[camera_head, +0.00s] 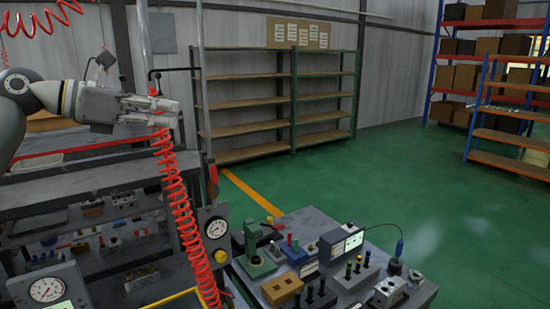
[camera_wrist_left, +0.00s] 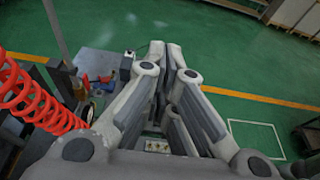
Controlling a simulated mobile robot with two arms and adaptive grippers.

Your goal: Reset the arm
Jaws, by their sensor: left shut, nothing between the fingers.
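My left gripper (camera_head: 160,112) comes in from the left in the head view, raised above the workbench at the upper left. Its fingers point to the right, near the red coiled hose. In the left wrist view the fingers of the left gripper (camera_wrist_left: 172,58) are close together, with nothing held between them. The green floor and part of a bench show beyond and below them. My right gripper is in neither view.
A red coiled hose (camera_head: 177,200) hangs by the gripper; it also shows in the left wrist view (camera_wrist_left: 35,100). A grey table (camera_head: 425,295) with instruments and small blocks stands at lower centre. Shelves (camera_head: 240,103) line the back wall. Open green floor (camera_head: 390,190) lies right.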

